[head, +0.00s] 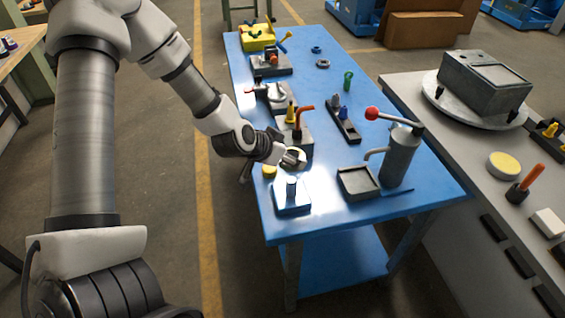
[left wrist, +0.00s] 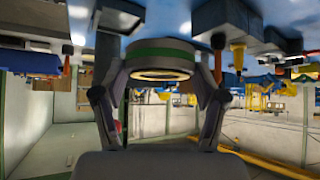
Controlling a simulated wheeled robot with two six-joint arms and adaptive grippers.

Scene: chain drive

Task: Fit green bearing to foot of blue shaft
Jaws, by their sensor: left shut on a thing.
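My left gripper (head: 288,158) is over the near left part of the blue table. In the left wrist view, its two fingers (left wrist: 160,82) are shut on the sides of a grey ring with a green band (left wrist: 160,52), which looks like the green bearing. A lit, yellowish opening shows on the ring's near face. In the head view the ring is small and partly hidden by the gripper. A small blue piece (head: 343,112) stands in a dark tray; I cannot tell whether it is the blue shaft. My right gripper is not in view.
A metal block with a short post (head: 291,193) stands at the near table edge. A press-like cylinder with a red-knobbed lever (head: 400,157) and a square grey tray (head: 358,183) stand right of it. Several fixtures line the left edge. A green cup (head: 348,80) stands farther back.

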